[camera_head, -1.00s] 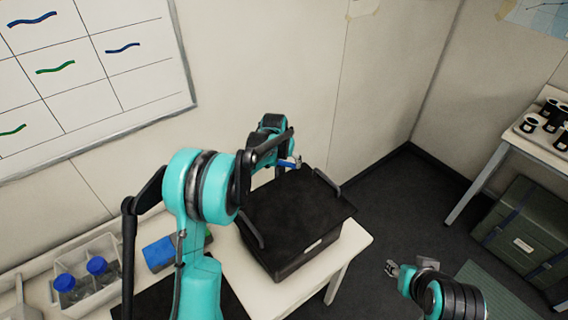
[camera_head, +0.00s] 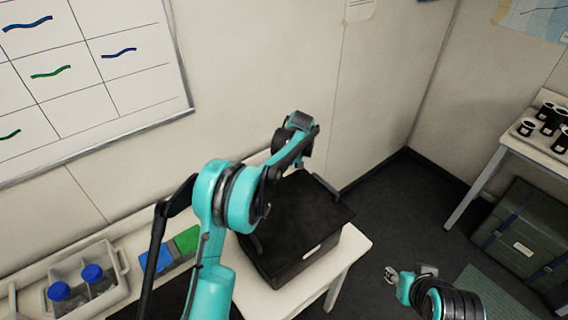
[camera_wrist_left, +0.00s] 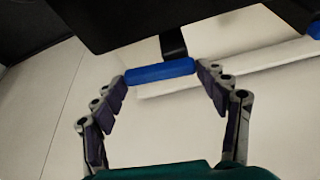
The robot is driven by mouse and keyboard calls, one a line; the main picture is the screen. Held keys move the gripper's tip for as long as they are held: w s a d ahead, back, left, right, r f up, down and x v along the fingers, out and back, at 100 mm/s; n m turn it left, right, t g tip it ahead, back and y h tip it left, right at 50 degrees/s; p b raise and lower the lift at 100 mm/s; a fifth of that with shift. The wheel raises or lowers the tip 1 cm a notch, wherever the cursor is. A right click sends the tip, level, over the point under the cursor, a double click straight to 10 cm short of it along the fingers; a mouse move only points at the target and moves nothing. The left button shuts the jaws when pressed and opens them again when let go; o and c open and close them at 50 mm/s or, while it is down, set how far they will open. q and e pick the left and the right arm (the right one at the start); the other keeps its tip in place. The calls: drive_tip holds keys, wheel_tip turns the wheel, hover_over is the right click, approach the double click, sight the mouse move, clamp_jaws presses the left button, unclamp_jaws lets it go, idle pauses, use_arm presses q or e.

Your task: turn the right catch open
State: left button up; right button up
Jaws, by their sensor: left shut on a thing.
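A black box (camera_head: 290,265) with a dark flat lid (camera_head: 305,215) stands on the pale table. In the left wrist view, a blue bar-shaped catch (camera_wrist_left: 160,73) hangs on a short dark stem under the dark lid edge (camera_wrist_left: 200,18). My left gripper (camera_wrist_left: 162,76) is shut on this catch, one finger at each end of the bar. In the head view, my left arm reaches over the far side of the box; its fingertips and the catch are hidden there. My right gripper (camera_head: 392,276) is open and empty, low over the floor, right of the table and apart from the box.
A grey rack (camera_head: 118,292) with blue-capped bottles stands at the left, beside a blue block (camera_head: 156,262) and a green block (camera_head: 187,240). A side table with black cups (camera_head: 550,122) and a green case (camera_head: 525,235) are at the right. Floor between is clear.

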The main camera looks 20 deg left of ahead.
use_arm(q)
drive_tip(key=shift+w+n, duration=0.1)
drive_tip(key=shift+n, duration=0.5)
drive_tip(key=shift+g, duration=0.3)
drive_tip(key=o, duration=1.2)
drive_tip(key=shift+c, duration=0.2)
drive_tip(key=v, duration=1.2)
